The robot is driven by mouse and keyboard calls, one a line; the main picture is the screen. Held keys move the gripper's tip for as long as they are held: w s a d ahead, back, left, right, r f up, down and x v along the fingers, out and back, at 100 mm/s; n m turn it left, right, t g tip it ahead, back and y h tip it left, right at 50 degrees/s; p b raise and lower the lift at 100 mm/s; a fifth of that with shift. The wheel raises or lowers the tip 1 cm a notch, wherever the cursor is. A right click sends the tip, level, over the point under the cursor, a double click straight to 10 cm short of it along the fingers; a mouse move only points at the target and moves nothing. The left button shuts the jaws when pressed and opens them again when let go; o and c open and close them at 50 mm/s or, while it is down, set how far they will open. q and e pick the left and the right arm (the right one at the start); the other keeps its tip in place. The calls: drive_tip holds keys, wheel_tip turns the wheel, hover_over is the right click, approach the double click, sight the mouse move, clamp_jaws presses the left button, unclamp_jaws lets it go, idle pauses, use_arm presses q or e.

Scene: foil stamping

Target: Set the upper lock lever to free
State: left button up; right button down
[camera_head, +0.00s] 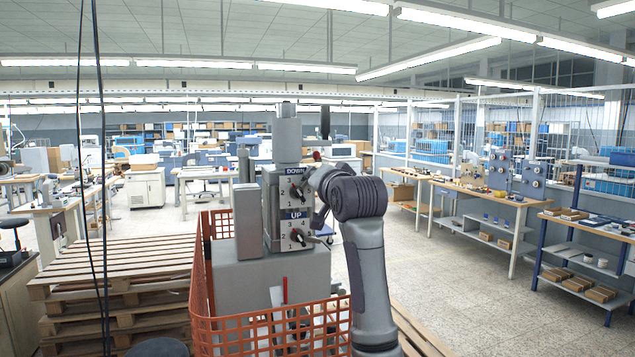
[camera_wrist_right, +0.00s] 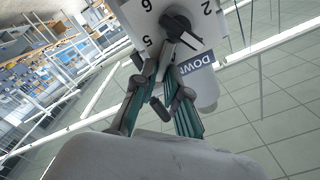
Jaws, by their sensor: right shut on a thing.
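The grey stamping machine (camera_head: 255,285) stands in the middle of the head view. Its upper dial plate (camera_head: 283,190) is marked DOWN and its lower plate (camera_head: 291,243) UP. A dark knob (camera_wrist_right: 178,24) sits on the DOWN plate in the right wrist view, with a dark lever part below it. My right gripper (camera_wrist_right: 162,66) is shut on this dark lever part; the fingers hide much of the contact. In the head view my right arm covers part of the upper plate. A red-tipped lever (camera_head: 317,156) shows just above the arm. My left gripper is out of view.
An orange mesh guard (camera_head: 270,328) surrounds the machine's front and left side. Stacked wooden pallets (camera_head: 118,275) stand at left. Workbenches (camera_head: 480,193) and shelves line the right. Open floor (camera_head: 470,290) lies right of my arm.

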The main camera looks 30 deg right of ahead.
drive_tip(key=shift+a+n, duration=0.2)
drive_tip(key=shift+n, duration=0.3)
drive_tip(key=shift+w, duration=0.1)
drive_tip(key=c, duration=1.2)
unclamp_jaws()
drive_tip(key=shift+c, duration=0.2)
drive_tip(key=shift+o, duration=0.2)
drive_tip(key=shift+r, duration=0.1)
drive_tip(key=v, duration=1.2)
